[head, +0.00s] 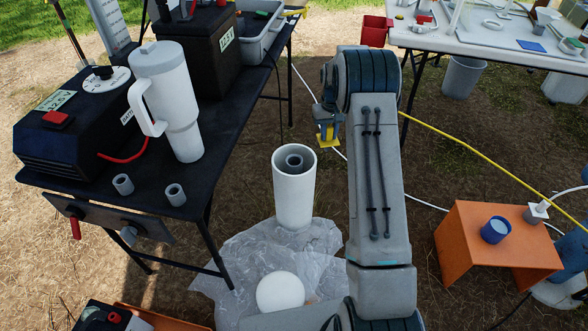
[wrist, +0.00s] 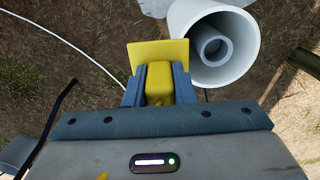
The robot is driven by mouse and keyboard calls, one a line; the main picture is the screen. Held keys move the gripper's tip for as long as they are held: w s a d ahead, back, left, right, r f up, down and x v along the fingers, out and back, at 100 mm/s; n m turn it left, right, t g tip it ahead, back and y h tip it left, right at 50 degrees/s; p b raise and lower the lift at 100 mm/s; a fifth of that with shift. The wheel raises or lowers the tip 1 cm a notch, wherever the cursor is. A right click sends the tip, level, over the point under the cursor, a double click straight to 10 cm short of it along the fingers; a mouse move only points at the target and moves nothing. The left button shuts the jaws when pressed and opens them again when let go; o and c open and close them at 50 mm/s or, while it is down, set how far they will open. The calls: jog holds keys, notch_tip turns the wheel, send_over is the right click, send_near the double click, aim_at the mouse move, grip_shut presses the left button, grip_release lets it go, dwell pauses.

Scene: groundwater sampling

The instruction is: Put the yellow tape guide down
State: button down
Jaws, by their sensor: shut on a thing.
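The yellow tape guide (wrist: 158,53) is held between the two fingers of my gripper (wrist: 160,88) in the wrist view. In the head view the yellow tape guide (head: 327,137) hangs below my gripper (head: 326,120), in the air to the right of the white well pipe. My gripper is shut on it. The white well pipe (head: 294,198) stands upright with a narrower grey pipe inside it. In the wrist view the white pipe (wrist: 246,37) opens just right of the guide, and a gap between them cannot be judged surely.
A black table (head: 235,95) at left bears a white tumbler (head: 170,105), a black box and grey fittings. Clear plastic sheeting (head: 235,262) lies around the pipe. An orange stand (head: 485,235) with a blue cup (head: 495,229) is at right. A white table (head: 480,43) stands behind.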

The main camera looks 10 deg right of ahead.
jog(key=shift+w+a+f+b, duration=0.55)
jog(key=shift+a+f+b, duration=0.05)
jog(key=shift+a+f, duration=1.2)
jog(key=shift+w+a+f+b, duration=0.55)
jog(key=shift+w+a+f, duration=0.05)
jog(key=shift+a+f, duration=1.2)
jog(key=shift+w+a+f+b, duration=0.55)
jog(key=shift+a+f+b, duration=0.05)
jog(key=shift+a+f, duration=1.2)
jog(key=shift+f, duration=0.15)
jog(key=c, duration=1.2)
grip_release()
